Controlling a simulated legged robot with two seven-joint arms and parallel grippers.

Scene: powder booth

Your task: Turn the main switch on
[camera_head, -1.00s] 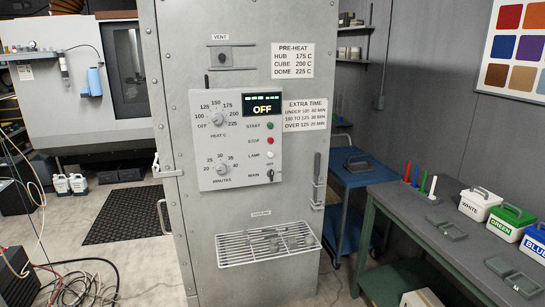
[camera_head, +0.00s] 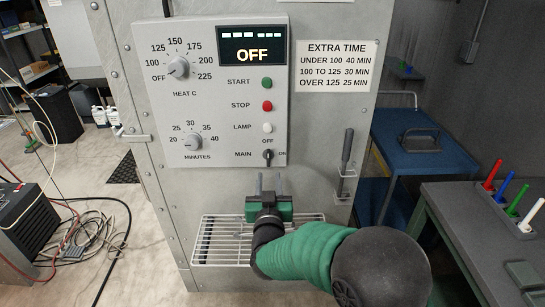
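The display (camera_head: 252,46) reads OFF. My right gripper (camera_head: 268,184) is below the switch and in front of the booth, its two grey fingers pointing up with a gap between them. It is open and empty, apart from the switch. My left gripper is not in view.
A wire rack (camera_head: 222,241) sticks out below the panel, behind my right arm. A dark-handled tool (camera_head: 347,150) hangs in a holder to the right. A blue cart (camera_head: 408,152) and a grey bench (camera_head: 470,215) stand further right. Cables lie on the floor at left.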

